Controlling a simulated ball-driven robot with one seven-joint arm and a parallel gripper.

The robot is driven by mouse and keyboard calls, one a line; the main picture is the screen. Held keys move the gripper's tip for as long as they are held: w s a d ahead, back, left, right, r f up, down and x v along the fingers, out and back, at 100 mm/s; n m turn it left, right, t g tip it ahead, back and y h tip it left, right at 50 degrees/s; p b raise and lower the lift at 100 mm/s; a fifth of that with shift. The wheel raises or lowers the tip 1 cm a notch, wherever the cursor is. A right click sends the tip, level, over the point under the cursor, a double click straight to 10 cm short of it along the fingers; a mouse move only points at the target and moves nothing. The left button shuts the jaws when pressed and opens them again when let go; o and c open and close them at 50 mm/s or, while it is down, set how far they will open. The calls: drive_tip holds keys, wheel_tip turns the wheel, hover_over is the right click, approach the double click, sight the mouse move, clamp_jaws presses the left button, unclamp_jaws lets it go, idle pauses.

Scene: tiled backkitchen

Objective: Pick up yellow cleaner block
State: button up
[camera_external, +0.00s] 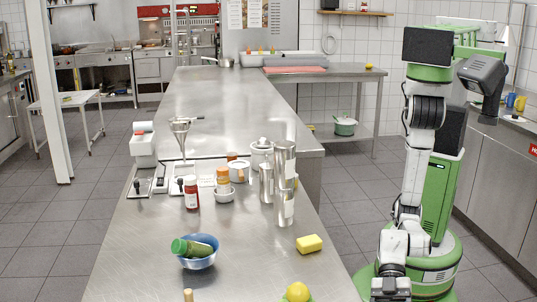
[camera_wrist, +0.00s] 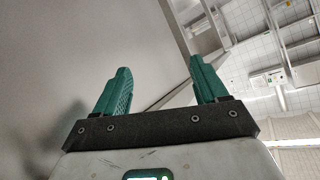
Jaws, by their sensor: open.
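The yellow cleaner block (camera_external: 309,244) lies on the steel table (camera_external: 150,235), near its right edge, in the external view. My gripper (camera_external: 390,289) is low at the bottom of that view, right of the table's edge and apart from the block. Its fingertips are hard to make out there. In the wrist view my gripper (camera_wrist: 160,78) shows two green fingers spread apart with nothing between them. The block is not in the wrist view, which shows a plain grey surface and tiled wall.
A blue bowl (camera_external: 197,262) holding a green-capped bottle (camera_external: 194,248) stands left. Metal canisters (camera_external: 284,170), a red bottle (camera_external: 191,193) and jars stand behind. The table around the block is clear.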

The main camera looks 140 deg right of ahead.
drive_tip(key=s+d+r+m+g+h+p, duration=0.15)
drive_tip(key=s+d+g+p, duration=0.35)
drive_tip(key=s+d, duration=0.6)
drive_tip(key=s+d+g+h+p, duration=0.4)
drive_tip(key=s+d, duration=0.3)
drive_tip(key=s, duration=0.8)
drive_tip(key=w+a+r+n+t+y, duration=0.15)
drive_tip(key=w+a+r+n, duration=0.25)
drive_tip(key=w, duration=0.4)
drive_tip(key=w+a+r+n+t+y, duration=0.1)
drive_tip(key=w+a+r+n+y, duration=0.25)
drive_tip(key=w, duration=0.45)
drive_tip(key=w+r+n, duration=1)
drive_tip(key=r, duration=0.2)
wheel_tip(320, 180, up, 2)
drive_tip(key=n+g+h, duration=0.4)
drive_tip(key=n+g, duration=0.1)
drive_tip(key=n, duration=0.7)
hover_over(309, 239)
drive_tip(key=shift+n+t, duration=0.25)
drive_tip(key=shift+n, duration=0.05)
wheel_tip(309, 239, down, 4)
drive_tip(key=shift+s+d+f, duration=0.1)
drive_tip(key=shift+s+d, duration=0.05)
drive_tip(key=shift+w+a+f+b, duration=0.1)
drive_tip(key=shift+a+f+b, duration=0.05)
drive_tip(key=shift+f, duration=1.4)
drive_tip(key=shift+w+a+f+b, duration=0.1)
drive_tip(key=shift+f+b, duration=0.05)
drive_tip(key=shift+f, duration=1.35)
